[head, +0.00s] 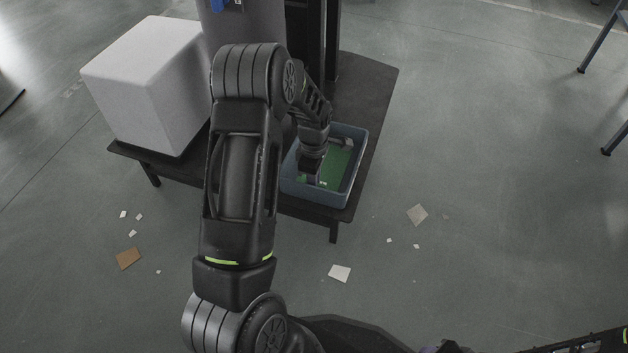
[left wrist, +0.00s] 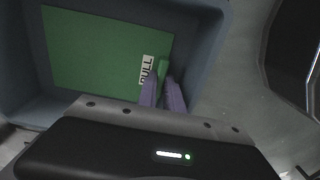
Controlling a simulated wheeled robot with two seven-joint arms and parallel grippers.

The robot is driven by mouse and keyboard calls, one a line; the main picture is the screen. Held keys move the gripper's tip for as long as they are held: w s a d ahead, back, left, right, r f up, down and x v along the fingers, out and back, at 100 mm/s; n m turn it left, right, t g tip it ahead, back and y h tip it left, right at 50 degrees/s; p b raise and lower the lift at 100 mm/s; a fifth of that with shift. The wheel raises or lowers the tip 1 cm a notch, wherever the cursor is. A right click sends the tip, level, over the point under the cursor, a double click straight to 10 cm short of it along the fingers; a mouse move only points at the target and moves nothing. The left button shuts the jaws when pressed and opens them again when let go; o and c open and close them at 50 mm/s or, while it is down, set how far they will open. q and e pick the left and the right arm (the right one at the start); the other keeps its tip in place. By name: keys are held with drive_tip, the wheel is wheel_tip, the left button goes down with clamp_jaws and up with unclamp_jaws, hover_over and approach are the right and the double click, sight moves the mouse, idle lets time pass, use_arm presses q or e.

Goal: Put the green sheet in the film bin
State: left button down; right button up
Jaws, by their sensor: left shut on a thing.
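The green sheet (head: 338,160) lies inside a blue-grey bin (head: 362,160) that stands on a low black table. In the left wrist view the sheet (left wrist: 85,50) is flat and rectangular, with a white "PULL" label (left wrist: 147,70) near its right end. My left gripper (head: 315,180) reaches down into the bin. Its purple fingers (left wrist: 163,82) are shut on a small green tab (left wrist: 162,70) at the sheet's right end. The bin wall (left wrist: 205,50) is close beside the fingers. Only a purple-grey bit of my right gripper (head: 447,348) shows at the bottom edge.
A large pale grey block (head: 140,90) stands on the left of the black table (head: 372,90), with a dark column behind. Paper and card scraps (head: 339,273) lie on the floor, including a brown piece (head: 128,258). The floor to the right is mostly open, with dark legs at far right.

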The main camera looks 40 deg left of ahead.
use_arm(q)
drive_tip(key=c, duration=1.5)
unclamp_jaws()
wheel_tip(320, 180, up, 12)
drive_tip(key=p, duration=0.4)
drive_tip(key=shift+r+p, duration=0.15)
drive_tip(key=shift+p, duration=0.2)
